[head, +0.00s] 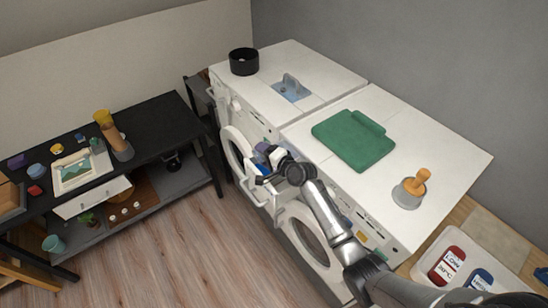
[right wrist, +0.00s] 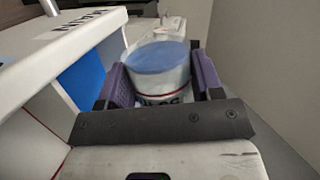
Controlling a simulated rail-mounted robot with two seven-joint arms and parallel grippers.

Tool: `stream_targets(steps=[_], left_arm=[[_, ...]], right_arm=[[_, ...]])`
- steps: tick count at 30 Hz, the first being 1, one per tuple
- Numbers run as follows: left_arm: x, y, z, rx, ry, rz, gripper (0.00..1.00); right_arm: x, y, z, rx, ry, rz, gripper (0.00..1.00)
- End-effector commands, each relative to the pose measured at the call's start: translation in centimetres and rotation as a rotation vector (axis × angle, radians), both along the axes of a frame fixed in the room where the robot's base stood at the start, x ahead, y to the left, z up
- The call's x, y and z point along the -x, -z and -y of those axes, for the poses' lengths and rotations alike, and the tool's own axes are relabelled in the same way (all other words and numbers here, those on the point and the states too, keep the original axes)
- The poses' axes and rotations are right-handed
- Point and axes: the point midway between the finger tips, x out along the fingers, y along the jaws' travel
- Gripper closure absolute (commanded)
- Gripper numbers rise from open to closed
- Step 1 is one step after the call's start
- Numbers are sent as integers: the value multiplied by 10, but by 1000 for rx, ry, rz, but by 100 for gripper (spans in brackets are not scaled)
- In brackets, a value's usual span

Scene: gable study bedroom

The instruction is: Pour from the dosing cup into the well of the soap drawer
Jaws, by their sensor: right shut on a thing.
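My right gripper (head: 268,158) is in front of the left washing machine (head: 243,118). It is shut on the dosing cup, a small white cup (right wrist: 172,82) with blue contents, between its purple pads in the right wrist view. The cup looks about upright, and dark lettering on its side is partly covered by the gripper. The soap drawer (head: 254,190) seems to be the white part sticking out beside and below the gripper. In the right wrist view, a white-walled part with a blue inside (right wrist: 92,78) lies left of the cup. The well itself is mostly hidden. My left gripper is not in view.
A black pot (head: 244,61) and a blue holder (head: 291,87) are on the left machine. A folded green towel (head: 353,139) and an orange-handled item (head: 411,189) are on the right one. A black shelf table (head: 157,117) stands left. Wooden floor between is clear.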

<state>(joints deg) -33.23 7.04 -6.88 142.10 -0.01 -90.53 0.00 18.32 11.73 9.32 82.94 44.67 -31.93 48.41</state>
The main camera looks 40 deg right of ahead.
Motion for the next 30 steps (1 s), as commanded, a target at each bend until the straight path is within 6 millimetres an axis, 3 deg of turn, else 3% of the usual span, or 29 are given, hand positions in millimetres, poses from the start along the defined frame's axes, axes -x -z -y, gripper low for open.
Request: stream_targets(steps=[30], left_arm=[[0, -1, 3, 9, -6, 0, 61]], right_arm=[[0, -4, 3, -95, 0, 3, 67]])
